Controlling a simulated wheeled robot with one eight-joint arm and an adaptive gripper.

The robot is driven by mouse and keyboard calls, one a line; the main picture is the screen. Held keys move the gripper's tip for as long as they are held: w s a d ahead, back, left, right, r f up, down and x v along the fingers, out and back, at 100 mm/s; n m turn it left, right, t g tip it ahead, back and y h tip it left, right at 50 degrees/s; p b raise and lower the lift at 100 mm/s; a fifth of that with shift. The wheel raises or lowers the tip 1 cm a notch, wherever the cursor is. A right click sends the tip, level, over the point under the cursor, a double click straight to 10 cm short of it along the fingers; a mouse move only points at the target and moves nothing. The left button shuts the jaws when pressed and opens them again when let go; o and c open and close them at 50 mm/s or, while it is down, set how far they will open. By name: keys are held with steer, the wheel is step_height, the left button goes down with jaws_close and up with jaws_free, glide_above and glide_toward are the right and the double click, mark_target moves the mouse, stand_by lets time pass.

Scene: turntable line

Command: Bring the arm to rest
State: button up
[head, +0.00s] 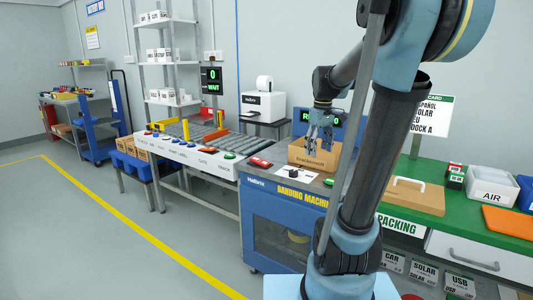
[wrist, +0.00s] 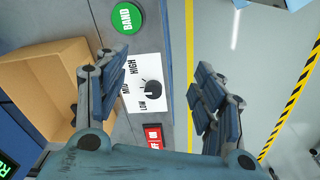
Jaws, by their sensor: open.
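My gripper (head: 320,138) hangs over the banding machine (head: 287,191) in the head view, in front of an open cardboard box. In the wrist view my gripper (wrist: 160,100) is open, its two fingers wide apart with nothing between them. Below and between the fingers lies a white dial plate with a black knob (wrist: 152,87), marked LOW, MID and HIGH. The fingers look apart from the knob; the exact height is hard to tell. My arm is bent, rising at the right of the head view and reaching down to the machine.
The cardboard box (head: 308,153) stands on the machine; it fills the left of the wrist view. A green BAND button (wrist: 126,17) and a red button (wrist: 153,137) flank the dial. A roller conveyor (head: 205,142) is at left, a green packing bench (head: 480,215) at right. The floor at left is clear.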

steer(key=s+f+m, duration=0.3)
steer(key=s+f, duration=0.5)
steer(key=s, duration=0.3)
steer(key=s+f+m+t, duration=0.1)
steer(key=s+f+m, duration=0.3)
steer(key=s+f, duration=0.4)
steer(key=s, duration=0.3)
steer(key=shift+a, duration=0.3)
steer(key=shift+f, duration=0.1)
